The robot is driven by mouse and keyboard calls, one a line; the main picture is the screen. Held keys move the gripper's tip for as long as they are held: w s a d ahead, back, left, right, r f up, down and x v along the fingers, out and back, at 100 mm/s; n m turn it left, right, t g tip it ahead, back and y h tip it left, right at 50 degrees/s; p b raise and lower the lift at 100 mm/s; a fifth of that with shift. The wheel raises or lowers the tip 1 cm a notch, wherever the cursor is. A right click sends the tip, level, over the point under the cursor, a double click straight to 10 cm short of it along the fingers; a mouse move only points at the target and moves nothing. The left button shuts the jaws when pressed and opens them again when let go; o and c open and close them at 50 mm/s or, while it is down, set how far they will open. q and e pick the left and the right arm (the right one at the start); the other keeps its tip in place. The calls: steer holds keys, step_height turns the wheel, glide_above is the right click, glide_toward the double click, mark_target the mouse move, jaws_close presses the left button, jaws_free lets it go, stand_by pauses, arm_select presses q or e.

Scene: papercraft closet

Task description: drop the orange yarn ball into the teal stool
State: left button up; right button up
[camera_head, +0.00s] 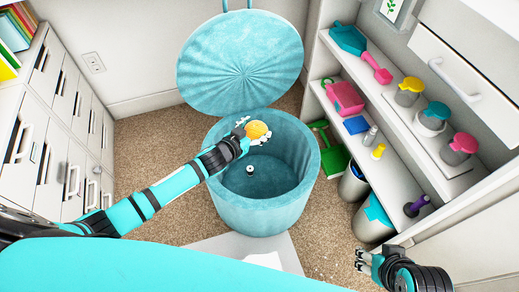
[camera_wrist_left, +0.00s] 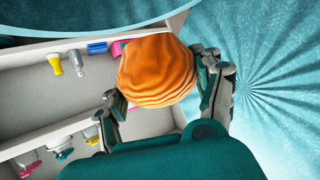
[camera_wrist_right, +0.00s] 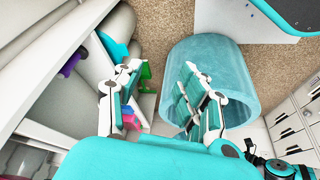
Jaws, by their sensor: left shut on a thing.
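The orange yarn ball (camera_head: 257,130) is in my left gripper (camera_head: 247,138), over the opening of the teal stool (camera_head: 262,215). In the left wrist view the ball (camera_wrist_left: 158,70) sits between the fingers of the left gripper (camera_wrist_left: 165,85), which is shut on it. The stool is a round velvet tub, open at the top, with its round lid (camera_head: 240,60) raised behind it. My right gripper (camera_head: 368,262) is at the lower right, away from the stool. In the right wrist view the right gripper (camera_wrist_right: 155,90) has its fingers apart with nothing between them.
A small dark and white object (camera_head: 250,169) shows inside the stool. White shelves (camera_head: 385,110) with jars, scoops and bottles stand at the right. White drawers (camera_head: 60,120) stand at the left. Bins (camera_head: 375,218) stand by the shelf. Carpet (camera_head: 155,145) is clear left of the stool.

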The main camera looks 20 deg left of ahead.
arm_select(q)
steer(key=shift+f, duration=0.3)
steer(key=shift+w+a+f+b, duration=0.1)
steer(key=shift+f+b, duration=0.85)
steer(key=shift+b, duration=0.25)
steer(key=shift+f+b, duration=0.45)
steer(key=shift+b, duration=0.05)
arm_select(e)
steer(key=w+a+r+t+y, duration=0.2)
steer(key=w+a+r+t, duration=0.15)
steer(key=w+t, duration=0.45)
arm_select(q)
steer(key=shift+f+b, duration=0.6)
steer(key=shift+b, duration=0.1)
steer(key=shift+f+b, duration=0.85)
steer(key=shift+b, duration=0.1)
arm_select(e)
steer(key=w+a+r+t+y, duration=0.1)
steer(key=w+r+t, duration=0.2)
steer(key=r, duration=0.4)
steer(key=w+a+r+t+y, duration=0.1)
steer(key=w+a+r+t, duration=0.1)
steer(key=r, duration=0.5)
steer(key=shift+w+r+n+t, duration=0.15)
steer(key=shift+w+n+t, duration=0.25)
steer(key=shift+w+t, duration=0.45)
steer(key=shift+s, duration=0.15)
arm_select(q)
steer(key=o, duration=1.3)
